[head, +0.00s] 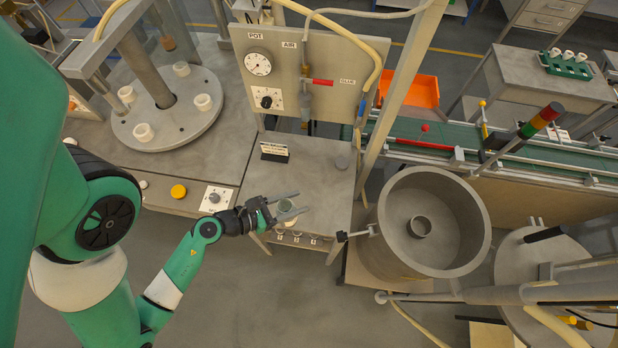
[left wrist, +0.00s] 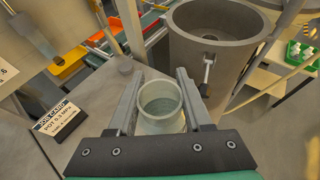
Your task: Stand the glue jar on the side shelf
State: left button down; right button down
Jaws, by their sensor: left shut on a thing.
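In the head view my left gripper (head: 288,206) is at the front edge of the grey worktop (head: 318,180), with the jar (head: 287,224) partly hidden by the fingers. I cannot tell whether the jar touches the worktop. No surface is clearly marked as the side shelf. My right gripper is not in view.
A job card (head: 274,152) and a small grey cylinder (head: 342,162) stand on the worktop. A gauge panel (head: 300,75) rises behind it. A large grey pot (head: 433,222) is close on the right. A grey table (head: 545,80) with a green rack (head: 566,65) is farther right.

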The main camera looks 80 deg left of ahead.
pick_arm(q)
jog(key=w+a+f+b, duration=0.5)
jog(key=w+a+f, duration=0.2)
jog(key=w+f, duration=0.4)
jog(key=shift+f, duration=0.65)
jog(key=shift+b, duration=0.3)
jog(key=shift+f, duration=0.15)
jog(key=shift+c, duration=1.6)
grip_release()
